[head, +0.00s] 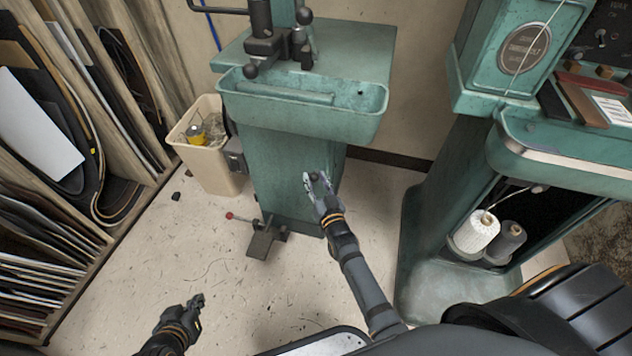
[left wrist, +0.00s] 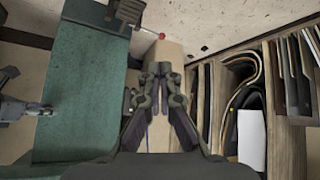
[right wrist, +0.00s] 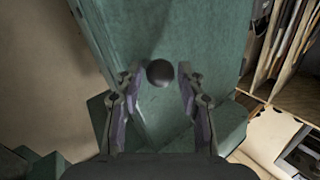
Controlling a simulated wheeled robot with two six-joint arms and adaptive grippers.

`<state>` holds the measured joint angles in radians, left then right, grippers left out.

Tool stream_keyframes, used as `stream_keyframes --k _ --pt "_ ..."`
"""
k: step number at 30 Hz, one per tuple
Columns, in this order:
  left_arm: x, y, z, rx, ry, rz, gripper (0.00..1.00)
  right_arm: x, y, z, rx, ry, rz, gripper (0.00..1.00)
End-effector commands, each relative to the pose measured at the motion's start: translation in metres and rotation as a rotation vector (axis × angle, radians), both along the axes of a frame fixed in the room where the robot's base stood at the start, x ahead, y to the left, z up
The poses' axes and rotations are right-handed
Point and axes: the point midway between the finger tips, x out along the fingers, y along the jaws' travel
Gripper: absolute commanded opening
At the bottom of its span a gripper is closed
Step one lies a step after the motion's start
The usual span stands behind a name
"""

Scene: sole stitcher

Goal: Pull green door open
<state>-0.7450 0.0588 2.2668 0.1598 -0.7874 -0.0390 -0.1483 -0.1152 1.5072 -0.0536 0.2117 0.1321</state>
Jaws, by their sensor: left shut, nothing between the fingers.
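The green door (head: 290,180) is the front panel of the green machine pedestal, and it looks closed. It carries a dark round knob (head: 314,176), also seen in the right wrist view (right wrist: 160,72). My right gripper (head: 321,186) is open at the door, with its fingers on either side of the knob. A gap shows between knob and fingers in the right wrist view; contact is not visible. My left gripper (head: 197,300) is shut and empty above the floor at lower left, away from the door. It also shows in the left wrist view (left wrist: 160,70).
A beige bin (head: 207,158) stands left of the pedestal. A foot pedal (head: 262,243) with a red-tipped lever lies on the floor before it. A green trough (head: 300,118) juts out above the door. Shelves line the left; another machine (head: 440,230) stands right.

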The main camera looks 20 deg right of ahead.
Motion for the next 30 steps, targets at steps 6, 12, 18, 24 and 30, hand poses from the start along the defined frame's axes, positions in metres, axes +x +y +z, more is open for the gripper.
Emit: stream_keyframes --k 6,12,18,24,30 --pt "0.0 0.0 0.0 0.0 -0.002 0.0 0.0 0.0 0.0 0.0 -0.001 0.0 0.0 0.37" --pt "0.0 0.0 0.0 0.0 -0.001 0.0 0.0 0.0 0.0 0.0 -0.001 0.0 0.0 0.1" --pt "0.0 0.0 0.0 0.001 0.0 -0.001 0.0 0.0 0.0 0.0 -0.001 0.0 0.0 0.0" --pt "0.0 0.0 0.0 0.0 0.001 0.0 0.0 0.0 0.0 0.0 -0.001 0.0 0.001 0.0" --pt "-0.023 -0.002 -0.016 -0.006 0.101 -0.008 0.0 -0.001 0.001 0.001 -0.002 0.001 0.014 0.0"
